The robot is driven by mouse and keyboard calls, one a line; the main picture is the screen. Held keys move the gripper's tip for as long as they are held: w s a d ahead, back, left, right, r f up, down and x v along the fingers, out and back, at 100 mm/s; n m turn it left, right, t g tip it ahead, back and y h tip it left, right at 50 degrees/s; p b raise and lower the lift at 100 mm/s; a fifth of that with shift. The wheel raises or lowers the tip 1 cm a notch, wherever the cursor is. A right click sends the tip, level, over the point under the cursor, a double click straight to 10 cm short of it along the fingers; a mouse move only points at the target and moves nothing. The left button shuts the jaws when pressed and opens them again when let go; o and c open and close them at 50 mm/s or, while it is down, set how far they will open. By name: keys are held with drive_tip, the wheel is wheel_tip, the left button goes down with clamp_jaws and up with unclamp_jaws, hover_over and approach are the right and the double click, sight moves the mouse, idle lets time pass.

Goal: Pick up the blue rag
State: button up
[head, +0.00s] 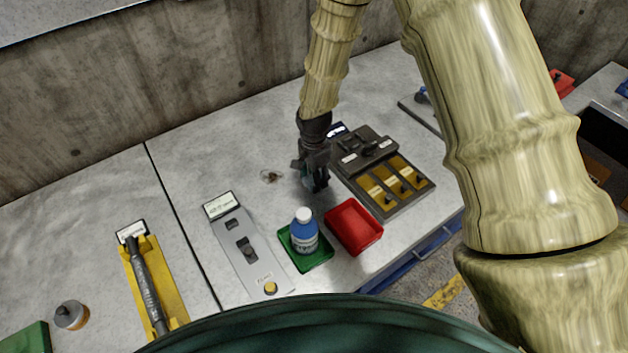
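I cannot clearly make out a blue rag. A small blue patch (623,88) shows at the right edge, cut off by the frame, and I cannot tell what it is. My gripper (314,186) points down over the grey worktop (225,135), left of the dark box with yellow panels. Its fingers are small and dark, and I cannot tell whether they are open or hold anything. A bluish tint shows at the fingers, but its source is unclear.
A blue bottle (304,235) stands in a green tray (290,256) beside a red tray (354,228). The dark box (411,207) is right of my gripper. A grey switch panel (238,243) and a yellow holder (173,290) with a dark tool lie left.

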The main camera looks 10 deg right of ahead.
drive_tip(key=c, duration=0.4)
drive_tip(key=shift+r, duration=0.1)
wheel_tip(320, 180, up, 10)
drive_tip(key=b, duration=0.3)
idle(0.3)
drive_tip(key=shift+o, duration=1.3)
drive_tip(key=shift+c, duration=0.4)
